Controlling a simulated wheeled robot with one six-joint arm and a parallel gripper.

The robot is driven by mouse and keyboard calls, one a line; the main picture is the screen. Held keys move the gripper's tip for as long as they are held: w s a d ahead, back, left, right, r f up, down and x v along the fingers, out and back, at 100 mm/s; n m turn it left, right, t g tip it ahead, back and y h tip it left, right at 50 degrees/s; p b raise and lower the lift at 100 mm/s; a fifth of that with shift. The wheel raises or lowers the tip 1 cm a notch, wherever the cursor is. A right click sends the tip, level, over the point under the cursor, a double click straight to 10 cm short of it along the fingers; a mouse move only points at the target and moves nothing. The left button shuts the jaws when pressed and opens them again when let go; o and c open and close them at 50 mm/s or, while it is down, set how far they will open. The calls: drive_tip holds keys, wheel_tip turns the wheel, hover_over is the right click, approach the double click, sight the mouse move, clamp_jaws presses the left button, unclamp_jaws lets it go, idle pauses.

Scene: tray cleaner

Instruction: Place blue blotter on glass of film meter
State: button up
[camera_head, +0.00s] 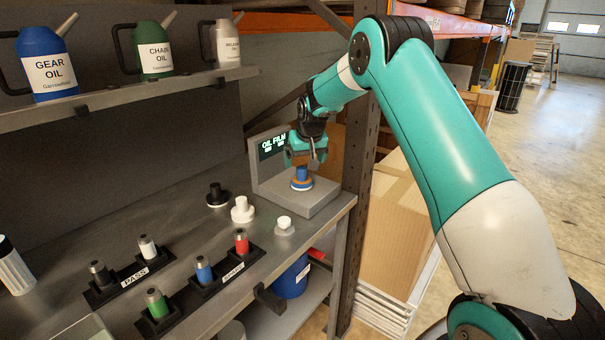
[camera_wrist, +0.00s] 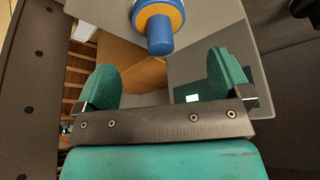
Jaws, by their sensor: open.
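The blue blotter (camera_head: 302,175) has a blue knob and an orange collar. It stands upright on the base of the grey film meter (camera_head: 323,196), over the spot where the glass would be; the glass itself is hidden or cannot be made out. The meter's screen reads "OIL FILM". My gripper (camera_head: 308,152) is just above the blotter, apart from it. In the wrist view, the blotter (camera_wrist: 160,32) is at the top, beyond the fingertips of my gripper (camera_wrist: 165,75). The two green fingers are spread with nothing between them.
A black blotter-like piece (camera_head: 217,195), a white one (camera_head: 243,210) and a small white-capped piece (camera_head: 284,226) stand left of the meter. Racks (camera_head: 137,275) with coloured vials are at the front. Oil cans (camera_head: 45,65) stand on the shelf above.

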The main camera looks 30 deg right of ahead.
drive_tip(key=s+a+r+n+g+y, duration=0.1)
drive_tip(key=s+a+r+n+y, duration=0.1)
drive_tip(key=s+a+r, duration=0.55)
drive_tip(key=s+a+r+n+y, duration=0.1)
drive_tip(key=s+a+r+n, duration=0.25)
drive_tip(key=s+a, duration=0.65)
drive_tip(key=s+a+n+g+y, duration=0.1)
drive_tip(key=s+a, duration=0.4)
drive_tip(key=s, duration=0.8)
drive_tip(key=s+a+n+g+y, duration=0.1)
drive_tip(key=s+a, duration=0.5)
drive_tip(key=s, duration=0.7)
drive_tip(key=shift+n+g, duration=0.7)
drive_tip(key=shift+n, duration=0.45)
